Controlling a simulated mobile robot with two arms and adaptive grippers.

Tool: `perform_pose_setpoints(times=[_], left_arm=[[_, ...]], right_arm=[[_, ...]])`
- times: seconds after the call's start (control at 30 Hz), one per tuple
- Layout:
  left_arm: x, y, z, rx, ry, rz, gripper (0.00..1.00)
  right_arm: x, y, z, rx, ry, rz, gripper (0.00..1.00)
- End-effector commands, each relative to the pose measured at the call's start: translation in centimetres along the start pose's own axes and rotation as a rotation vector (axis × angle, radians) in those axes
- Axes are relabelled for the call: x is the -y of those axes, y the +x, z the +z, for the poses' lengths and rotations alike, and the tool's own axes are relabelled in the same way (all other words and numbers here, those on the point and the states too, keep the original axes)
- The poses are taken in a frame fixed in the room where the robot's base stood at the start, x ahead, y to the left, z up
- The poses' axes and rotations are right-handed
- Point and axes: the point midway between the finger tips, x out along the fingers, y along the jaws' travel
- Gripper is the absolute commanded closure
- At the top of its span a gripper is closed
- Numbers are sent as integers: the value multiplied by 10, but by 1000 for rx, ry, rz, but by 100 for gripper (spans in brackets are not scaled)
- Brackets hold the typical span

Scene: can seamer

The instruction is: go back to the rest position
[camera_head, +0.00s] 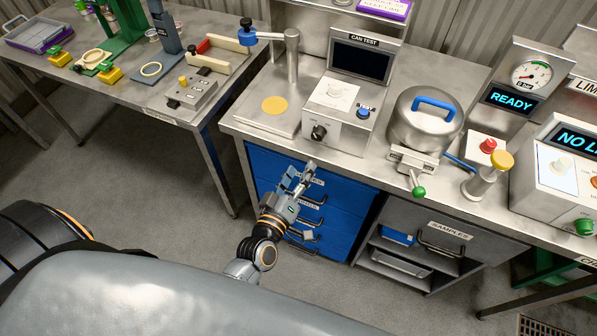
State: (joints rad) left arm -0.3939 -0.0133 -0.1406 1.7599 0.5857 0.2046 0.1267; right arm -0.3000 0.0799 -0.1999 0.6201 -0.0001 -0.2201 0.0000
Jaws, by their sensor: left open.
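My left gripper (299,179) is open and empty. It is in front of the blue drawer cabinet (340,218), below the front edge of the steel workbench (252,128). Its fingers point up and away from me, and its arm comes in from the lower left. In this view it overlaps the upper blue drawers; I cannot tell whether it touches them. My right gripper is not in view.
On the bench stand a can test box (340,122), a lidded steel pot (423,122), a gauge unit (524,82) and a yellow-topped post (487,178). A grey samples cabinet (447,228) is below. A second table (140,100) stands left. Floor at left is clear.

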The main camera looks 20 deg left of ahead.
Motion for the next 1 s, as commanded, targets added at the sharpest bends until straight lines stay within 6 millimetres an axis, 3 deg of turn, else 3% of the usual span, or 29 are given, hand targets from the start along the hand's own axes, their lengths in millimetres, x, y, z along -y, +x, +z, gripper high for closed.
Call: perform_pose_setpoints(times=[0.33,0.47,0.63,0.77,0.9,1.0], left_arm=[[1,0,2,4,3,-2,44],[20,-3,28,64,42,-27,44],[85,-26,112,276,180,-109,44],[147,-65,182,482,307,-179,44],[214,-124,243,711,438,-248,44],[260,-175,277,878,528,-293,44]], right_arm=[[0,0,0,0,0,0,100],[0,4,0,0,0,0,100],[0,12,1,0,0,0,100],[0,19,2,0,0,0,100],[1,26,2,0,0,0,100],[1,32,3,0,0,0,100]])
